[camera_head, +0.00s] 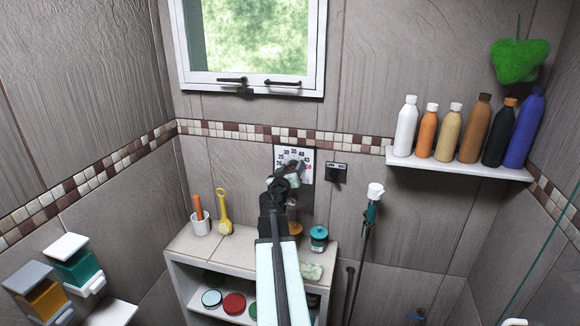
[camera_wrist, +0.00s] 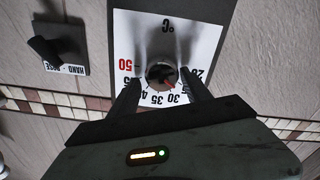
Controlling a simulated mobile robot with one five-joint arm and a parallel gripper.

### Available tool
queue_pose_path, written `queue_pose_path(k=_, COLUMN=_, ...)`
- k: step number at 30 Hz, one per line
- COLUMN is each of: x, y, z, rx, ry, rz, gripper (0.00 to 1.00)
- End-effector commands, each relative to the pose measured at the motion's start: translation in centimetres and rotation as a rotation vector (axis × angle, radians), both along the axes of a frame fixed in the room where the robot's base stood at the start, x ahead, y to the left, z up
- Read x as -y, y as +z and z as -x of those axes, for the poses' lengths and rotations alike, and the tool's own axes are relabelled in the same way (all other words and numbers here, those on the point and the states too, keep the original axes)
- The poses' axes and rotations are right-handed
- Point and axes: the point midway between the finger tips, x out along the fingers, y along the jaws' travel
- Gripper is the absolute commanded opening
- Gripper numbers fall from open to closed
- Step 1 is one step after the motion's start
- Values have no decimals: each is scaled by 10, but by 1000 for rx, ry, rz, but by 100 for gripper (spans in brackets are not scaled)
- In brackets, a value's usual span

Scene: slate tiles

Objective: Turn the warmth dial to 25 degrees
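The warmth dial's white plate (camera_head: 308,155) is on the tiled wall below the window, partly covered by my gripper (camera_head: 287,174). In the wrist view the plate (camera_wrist: 205,40) appears upside down, with a °C mark, numbers from 20 to a red 50, and a round dark knob (camera_wrist: 160,74) in the middle. A small red mark on the knob points to the lower right, roughly towards 25 to 30; the exact value is hard to read. My gripper (camera_wrist: 160,80) is open, one finger on each side of the knob, with visible gaps; contact is not shown.
A dark hand/hose switch (camera_head: 335,173) is right of the dial and also shows in the wrist view (camera_wrist: 58,45). A bottle shelf (camera_head: 460,172) is further right. Below stands a cabinet (camera_head: 190,243) with a cup (camera_head: 201,227), a yellow brush (camera_head: 223,213) and a jar (camera_head: 318,238).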

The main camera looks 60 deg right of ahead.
Motion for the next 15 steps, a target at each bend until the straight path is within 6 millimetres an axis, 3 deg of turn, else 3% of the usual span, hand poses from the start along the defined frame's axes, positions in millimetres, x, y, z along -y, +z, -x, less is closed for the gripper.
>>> queue_pose_path(k=10, x=-2, y=0, z=-1, rx=1, ry=4, rz=0, gripper=65)
queue_pose_path(k=15, x=-18, y=3, z=4, rx=1, ry=5, rz=0, gripper=65)
